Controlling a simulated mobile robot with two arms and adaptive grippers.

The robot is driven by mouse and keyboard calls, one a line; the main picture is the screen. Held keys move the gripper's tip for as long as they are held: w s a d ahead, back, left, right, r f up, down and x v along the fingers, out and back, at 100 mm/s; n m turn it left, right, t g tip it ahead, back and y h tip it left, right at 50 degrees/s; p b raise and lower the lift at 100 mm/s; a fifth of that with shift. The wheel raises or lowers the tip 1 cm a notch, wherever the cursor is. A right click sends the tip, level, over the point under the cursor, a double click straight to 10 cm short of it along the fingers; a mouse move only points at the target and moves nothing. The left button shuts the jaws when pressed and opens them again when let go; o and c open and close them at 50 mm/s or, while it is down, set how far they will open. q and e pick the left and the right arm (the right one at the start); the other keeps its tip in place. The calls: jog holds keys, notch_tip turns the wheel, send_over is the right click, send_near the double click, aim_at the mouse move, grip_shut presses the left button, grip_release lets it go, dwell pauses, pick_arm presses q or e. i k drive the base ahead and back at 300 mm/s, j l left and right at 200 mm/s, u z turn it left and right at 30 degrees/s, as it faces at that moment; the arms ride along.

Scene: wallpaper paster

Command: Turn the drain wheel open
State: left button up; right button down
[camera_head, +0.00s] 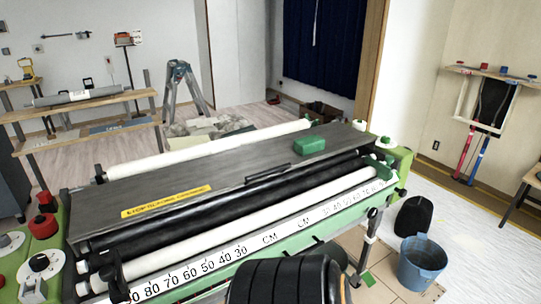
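The pasting machine (230,175) fills the middle, a long green and grey body with white and black rollers and a centimetre scale along its front. I cannot tell for sure which part is the drain wheel. Round knobs show at both ends: a white dial (40,262) and a red knob (43,224) at the left, and a white-and-green wheel (385,142) at the right. A pale upright fitting (368,236) is below the right front, too small to read. A blue bucket (422,264) stands on the floor at the right. Neither gripper is in view.
A black ribbed shape (285,282) blocks the lower middle. A black rounded object (413,216) is behind the bucket. A green block (309,145) lies on the machine's top. A workbench (90,110) and stepladder (185,85) stand at the back. White floor sheeting (475,235) is open at right.

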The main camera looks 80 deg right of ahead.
aim_at(373, 213)
jog(key=z, duration=2.7)
jog(key=l+u, duration=0.25)
jog(key=i+u, duration=0.1)
jog(key=u, duration=0.2)
jog(key=l+u, duration=0.2)
jog(key=l, duration=0.6)
jog(key=l+u, duration=0.2)
jog(key=l, duration=0.6)
jog(key=l+u, duration=0.15)
jog(key=l, duration=0.65)
jog(key=k, duration=0.05)
